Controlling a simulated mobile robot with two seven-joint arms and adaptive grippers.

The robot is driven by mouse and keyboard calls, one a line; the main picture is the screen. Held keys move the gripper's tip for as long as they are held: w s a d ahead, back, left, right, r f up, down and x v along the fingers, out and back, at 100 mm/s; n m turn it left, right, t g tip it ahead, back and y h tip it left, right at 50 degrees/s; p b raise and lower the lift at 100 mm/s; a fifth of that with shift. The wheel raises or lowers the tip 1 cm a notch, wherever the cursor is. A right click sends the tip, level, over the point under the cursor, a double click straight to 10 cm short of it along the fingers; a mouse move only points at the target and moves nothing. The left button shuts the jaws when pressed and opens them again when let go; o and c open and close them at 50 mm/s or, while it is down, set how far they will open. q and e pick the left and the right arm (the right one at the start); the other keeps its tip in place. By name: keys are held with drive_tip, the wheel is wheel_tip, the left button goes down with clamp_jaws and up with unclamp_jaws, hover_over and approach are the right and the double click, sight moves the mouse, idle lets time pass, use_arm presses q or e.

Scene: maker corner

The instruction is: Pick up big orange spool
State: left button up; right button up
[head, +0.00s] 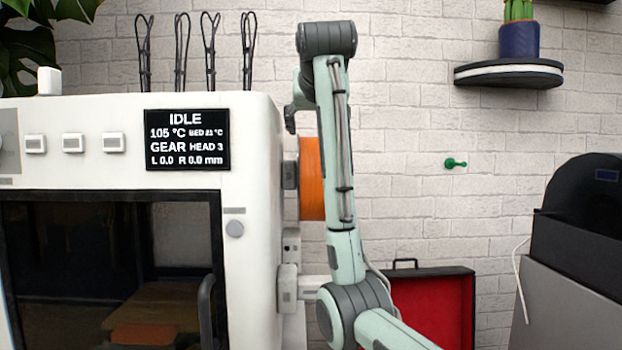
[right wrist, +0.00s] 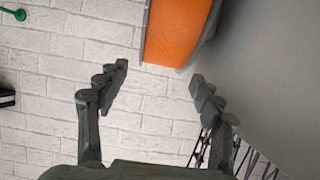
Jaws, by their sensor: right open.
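The big orange spool (head: 310,180) is mounted upright on the right side of the white printer, partly hidden behind my right arm. In the right wrist view the orange spool (right wrist: 178,35) is at the top, with grey rims, ahead of the fingertips. My right gripper (right wrist: 158,76) is open and empty, its two fingers apart with the brick wall showing between them. In the head view only a dark part of the right gripper (head: 290,118) shows, above the spool and left of my arm. My left gripper is in neither view.
The white printer (head: 258,150) with a display reading IDLE fills the left. Several dark wire loops (head: 210,55) stand on top. A red-lined open case (head: 433,310) is at the lower right, a dark machine (head: 580,230) at the far right. A wall shelf (head: 508,74) holds a potted plant.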

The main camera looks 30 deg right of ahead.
sight(312, 136)
drive_tip(key=shift+w+d, duration=0.15)
drive_tip(key=shift+w, duration=0.1)
drive_tip(key=shift+w+d+f, duration=0.15)
drive_tip(key=shift+w+d, duration=0.15)
drive_tip(key=shift+w, duration=0.2)
drive_tip(key=p+x, duration=0.1)
drive_tip(key=x, duration=0.5)
drive_tip(key=shift+w, duration=0.25)
drive_tip(key=c, duration=1.1)
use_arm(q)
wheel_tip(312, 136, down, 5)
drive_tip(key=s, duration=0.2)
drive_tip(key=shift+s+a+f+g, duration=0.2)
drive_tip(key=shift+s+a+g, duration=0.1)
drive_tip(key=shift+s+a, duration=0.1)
use_arm(e)
drive_tip(key=shift+c, duration=0.3)
drive_tip(key=shift+r, duration=0.3)
